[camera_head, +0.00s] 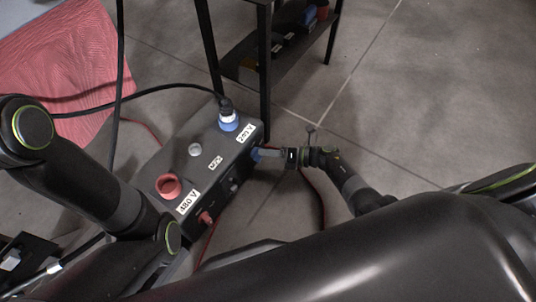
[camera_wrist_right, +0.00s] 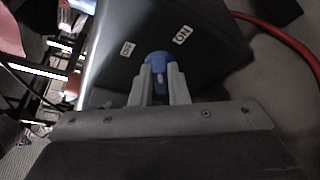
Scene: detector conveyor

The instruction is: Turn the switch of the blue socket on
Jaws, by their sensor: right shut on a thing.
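The dark power box (camera_head: 210,147) stands on the floor in the head view. Its blue socket (camera_head: 229,123) on top, beside a 240 V label, has a dark plug in it. The blue switch (camera_head: 256,154) is on the box's side face below that label. My right gripper (camera_head: 268,153) reaches it from the right. In the right wrist view, the gripper (camera_wrist_right: 158,78) is shut with one finger on each side of the blue switch (camera_wrist_right: 157,59). An ON label (camera_wrist_right: 183,35) and another small label flank the switch. Its exact setting is unclear. My left gripper is not visible.
The red socket (camera_head: 169,186), labelled 480 V, is empty, and a red switch (camera_head: 206,218) sits below it. A black cable (camera_head: 150,90) runs left from the plug. A black shelf frame (camera_head: 264,75) stands close behind the box. Open floor lies to the right.

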